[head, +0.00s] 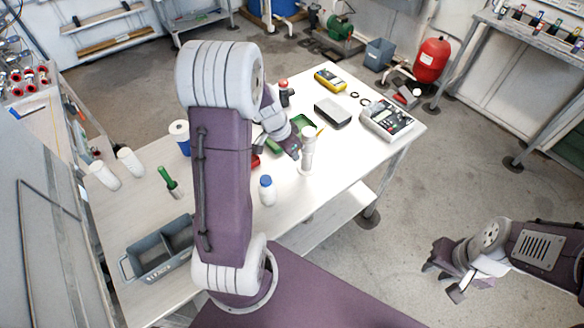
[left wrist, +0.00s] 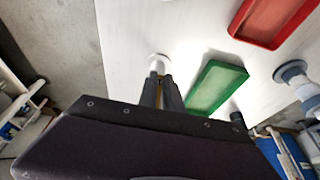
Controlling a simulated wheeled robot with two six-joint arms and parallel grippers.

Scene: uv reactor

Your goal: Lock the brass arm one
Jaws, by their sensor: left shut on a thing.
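A white upright cylinder (head: 307,160) with a white knob on top stands near the front edge of the table. My left gripper (head: 296,151) is at its upper part. In the left wrist view my left gripper (left wrist: 160,90) is shut on a thin yellowish, brass-coloured piece (left wrist: 160,93) just beside the white cylinder (left wrist: 158,63). Most of that piece is hidden between the fingers, so its angle cannot be told. A small yellow-orange tip (head: 321,131) shows next to the cylinder in the head view. My right gripper (head: 442,281) is open and empty over the floor.
A green tray (left wrist: 216,88) and a red tray (left wrist: 270,20) lie near my left gripper. A blue-capped white bottle (head: 267,192), a black case (head: 332,112) and a grey instrument (head: 388,120) share the table. A grey-blue bin (head: 160,250) is at the front left.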

